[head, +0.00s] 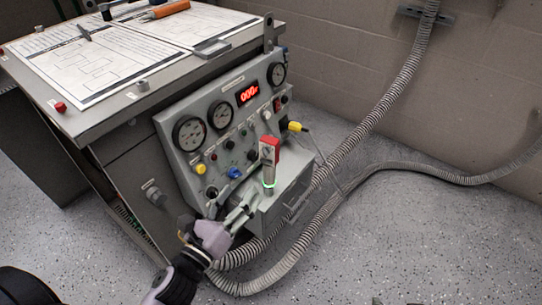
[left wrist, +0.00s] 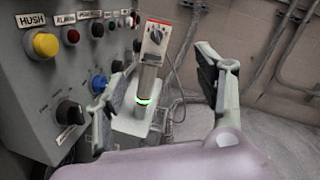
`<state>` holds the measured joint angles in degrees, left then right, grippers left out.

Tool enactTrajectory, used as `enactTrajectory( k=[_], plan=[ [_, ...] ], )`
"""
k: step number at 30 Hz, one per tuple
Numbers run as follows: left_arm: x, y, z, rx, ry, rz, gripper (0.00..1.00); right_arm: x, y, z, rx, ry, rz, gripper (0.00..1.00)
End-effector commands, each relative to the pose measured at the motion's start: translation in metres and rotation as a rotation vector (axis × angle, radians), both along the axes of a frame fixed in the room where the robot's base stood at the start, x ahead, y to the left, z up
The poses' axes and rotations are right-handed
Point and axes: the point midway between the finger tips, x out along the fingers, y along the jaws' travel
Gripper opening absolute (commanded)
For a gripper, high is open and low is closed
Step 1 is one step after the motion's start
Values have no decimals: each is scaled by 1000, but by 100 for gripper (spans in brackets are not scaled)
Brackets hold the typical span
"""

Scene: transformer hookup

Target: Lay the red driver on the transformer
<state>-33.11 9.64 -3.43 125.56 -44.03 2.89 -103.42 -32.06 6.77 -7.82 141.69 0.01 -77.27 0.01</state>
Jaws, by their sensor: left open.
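A driver with a red and white-grey head (head: 269,152) stands upright at the front of the grey gauge console, with a lit green ring low on its body. In the left wrist view the driver (left wrist: 153,50) stands between and beyond my fingers, on or in a pale block. My left gripper (head: 250,201) is open and empty, just below and left of the driver. Its two fingers (left wrist: 162,72) are spread wide in the wrist view. Nothing is labelled as the transformer, so I cannot tell which part it is. My right gripper is not visible.
The console face (head: 222,150) has gauges, knobs and a red display close to the left gripper. A desk (head: 100,112) with drawings and an orange-handled tool (head: 170,8) stands behind left. Ribbed hoses (head: 330,212) cross the floor to the right.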

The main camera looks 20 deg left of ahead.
Motion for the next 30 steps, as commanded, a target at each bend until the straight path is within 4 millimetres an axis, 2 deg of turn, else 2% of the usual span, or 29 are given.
enactTrajectory(
  k=[1, 3, 8, 11, 24, 30],
  plan=[
    [-2, 4, -3, 131, -3, 10, 63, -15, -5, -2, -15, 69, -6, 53],
    [-3, 9, -10, 279, -10, 19, 63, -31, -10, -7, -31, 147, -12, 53],
    [-2, 13, -17, 450, -21, 25, 63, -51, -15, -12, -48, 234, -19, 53],
    [11, 11, -17, 470, -26, 25, 63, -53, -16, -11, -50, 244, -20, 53],
    [97, -5, -18, 465, -24, 26, 63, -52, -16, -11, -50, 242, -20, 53],
    [114, -8, -19, 464, -23, 25, 63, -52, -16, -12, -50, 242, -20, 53]
  ],
)
